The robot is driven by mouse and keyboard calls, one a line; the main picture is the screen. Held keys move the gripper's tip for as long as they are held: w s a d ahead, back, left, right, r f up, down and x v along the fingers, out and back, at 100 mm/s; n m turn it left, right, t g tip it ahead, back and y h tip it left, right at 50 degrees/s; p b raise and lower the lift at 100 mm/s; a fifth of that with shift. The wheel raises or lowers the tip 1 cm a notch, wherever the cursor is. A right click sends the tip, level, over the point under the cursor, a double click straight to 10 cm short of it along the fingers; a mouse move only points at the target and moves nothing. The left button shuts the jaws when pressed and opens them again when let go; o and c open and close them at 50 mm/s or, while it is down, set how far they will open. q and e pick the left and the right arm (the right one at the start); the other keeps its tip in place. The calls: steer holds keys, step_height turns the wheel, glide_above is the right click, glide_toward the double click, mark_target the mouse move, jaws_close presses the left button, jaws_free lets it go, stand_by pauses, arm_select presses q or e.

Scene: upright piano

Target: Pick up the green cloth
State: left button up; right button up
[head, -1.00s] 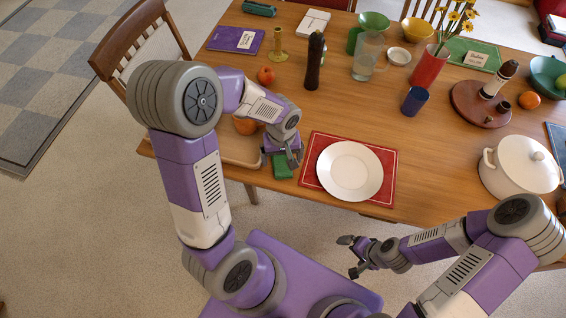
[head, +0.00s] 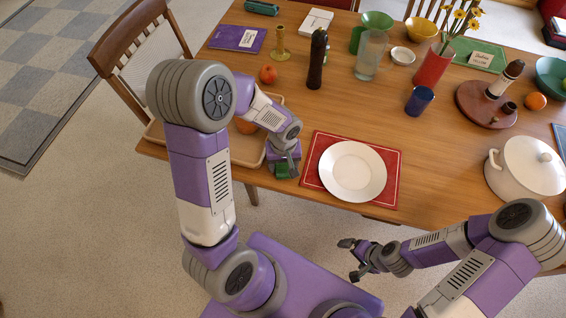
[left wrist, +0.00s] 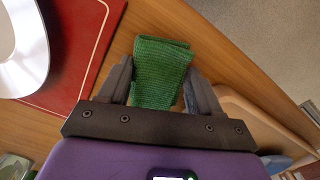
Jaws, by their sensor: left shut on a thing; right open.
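The green cloth (left wrist: 160,70) is a folded, ribbed piece seen between the two fingers of my left gripper (left wrist: 159,82) in the left wrist view. The fingers are shut on it from both sides, near the table edge. In the head view, only a small part of the cloth (head: 281,170) shows under my left gripper (head: 285,172), left of the red placemat. I cannot tell whether the cloth is clear of the table. My right gripper (head: 350,258) is open and empty, in front of the table's near edge.
A white plate (head: 352,172) lies on the red placemat (head: 393,190) right of the cloth. A tan tray (head: 248,162) with orange fruit is close by on the left. A white pot (head: 524,168) stands at the right. The table (head: 440,150) has clear room in the middle.

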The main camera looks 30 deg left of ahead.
mark_target(284, 165)
arm_select(q)
steer(key=shift+c, duration=0.5)
step_height(284, 165, up, 10)
steer(key=p, duration=0.3)
steer(key=shift+p, duration=0.3)
